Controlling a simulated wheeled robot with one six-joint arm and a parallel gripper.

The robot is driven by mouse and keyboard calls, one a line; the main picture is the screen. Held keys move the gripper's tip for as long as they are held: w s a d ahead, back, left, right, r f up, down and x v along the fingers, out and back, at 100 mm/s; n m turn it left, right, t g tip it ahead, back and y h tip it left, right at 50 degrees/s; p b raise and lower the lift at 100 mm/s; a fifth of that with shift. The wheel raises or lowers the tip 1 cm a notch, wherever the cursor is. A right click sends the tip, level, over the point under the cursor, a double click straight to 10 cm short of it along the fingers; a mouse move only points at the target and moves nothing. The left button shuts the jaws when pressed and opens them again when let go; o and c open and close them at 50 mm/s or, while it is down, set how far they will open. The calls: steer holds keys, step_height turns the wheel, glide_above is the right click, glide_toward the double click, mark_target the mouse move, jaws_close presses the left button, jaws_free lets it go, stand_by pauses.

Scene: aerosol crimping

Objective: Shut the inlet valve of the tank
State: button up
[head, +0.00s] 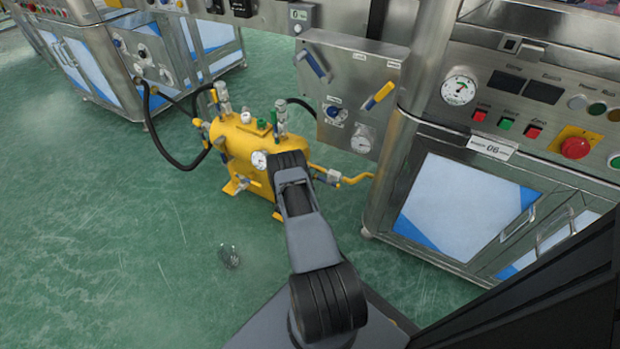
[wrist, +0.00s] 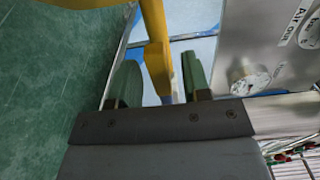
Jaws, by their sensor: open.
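The yellow tank (head: 238,145) lies on its side on the floor in the head view, with valves and fittings on top and a round gauge at its front. A yellow pipe (head: 354,180) runs from its right end towards the cabinet. My arm covers part of the tank's right side and hides my gripper there. In the wrist view my gripper (wrist: 160,64) is open. A yellow bar with a wider, flat end (wrist: 155,30) passes between its two green fingers. I cannot tell whether either finger touches it, or whether it is the valve's handle or the pipe.
A metal panel (head: 338,75) with levers and knobs stands behind the tank; its knob (wrist: 249,80) is close on the right in the wrist view. A cabinet (head: 460,205) with buttons stands at right. A black hose (head: 172,160) loops at left. Green floor in front is mostly clear.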

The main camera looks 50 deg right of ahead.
jaws_close()
stand_by(0.4)
